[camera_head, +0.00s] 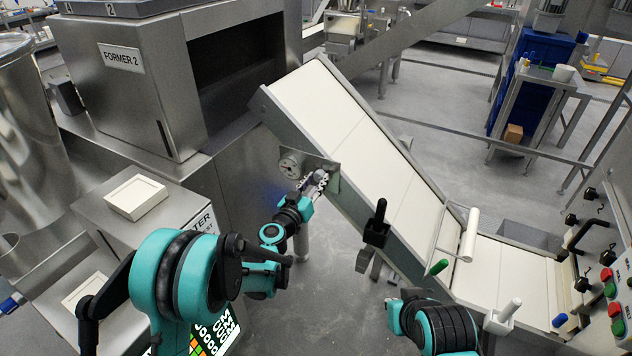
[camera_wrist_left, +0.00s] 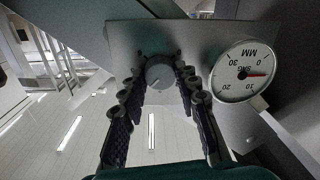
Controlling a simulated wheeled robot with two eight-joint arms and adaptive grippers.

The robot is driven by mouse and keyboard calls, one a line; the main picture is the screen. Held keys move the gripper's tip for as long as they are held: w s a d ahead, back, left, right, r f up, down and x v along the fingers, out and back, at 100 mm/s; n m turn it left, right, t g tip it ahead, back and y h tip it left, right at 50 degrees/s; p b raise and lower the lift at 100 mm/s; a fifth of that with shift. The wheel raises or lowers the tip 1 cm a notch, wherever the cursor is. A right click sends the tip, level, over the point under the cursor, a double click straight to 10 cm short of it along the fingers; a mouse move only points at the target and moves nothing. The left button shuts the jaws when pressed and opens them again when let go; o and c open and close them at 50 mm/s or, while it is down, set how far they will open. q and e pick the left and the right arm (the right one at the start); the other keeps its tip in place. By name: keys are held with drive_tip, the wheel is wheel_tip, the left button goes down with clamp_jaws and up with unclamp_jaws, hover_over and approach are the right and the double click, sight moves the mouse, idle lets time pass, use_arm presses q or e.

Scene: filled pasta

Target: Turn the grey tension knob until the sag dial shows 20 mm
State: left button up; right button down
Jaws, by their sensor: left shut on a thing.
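The grey tension knob (camera_wrist_left: 160,72) is round and sits on a metal plate at the conveyor's side. My left gripper (camera_wrist_left: 156,82) is shut on the knob, with a finger on each side of it. In the head view my left gripper (camera_head: 318,183) reaches the plate and hides the knob. The sag dial (camera_wrist_left: 240,72) is a white round gauge beside the knob, upside down in the wrist view. Its red needle points between 0 and 10. In the head view the dial (camera_head: 290,165) is too small to read. My right gripper is out of view.
The inclined conveyor (camera_head: 345,125) with its pale belt runs down to the right. The Former 2 machine (camera_head: 125,95) is at the left. A button panel (camera_head: 612,290) is at the right.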

use_arm(q)
drive_tip(key=shift+n, duration=0.3)
drive_tip(key=n+b, duration=0.1)
drive_tip(key=n, duration=0.2)
drive_tip(key=shift+n, duration=2.4)
drive_tip(key=o, duration=1.2)
drive_tip(key=shift+c, duration=0.2)
drive_tip(key=shift+a, duration=0.1)
drive_tip(key=v, duration=1.2)
drive_tip(key=shift+r, duration=0.2)
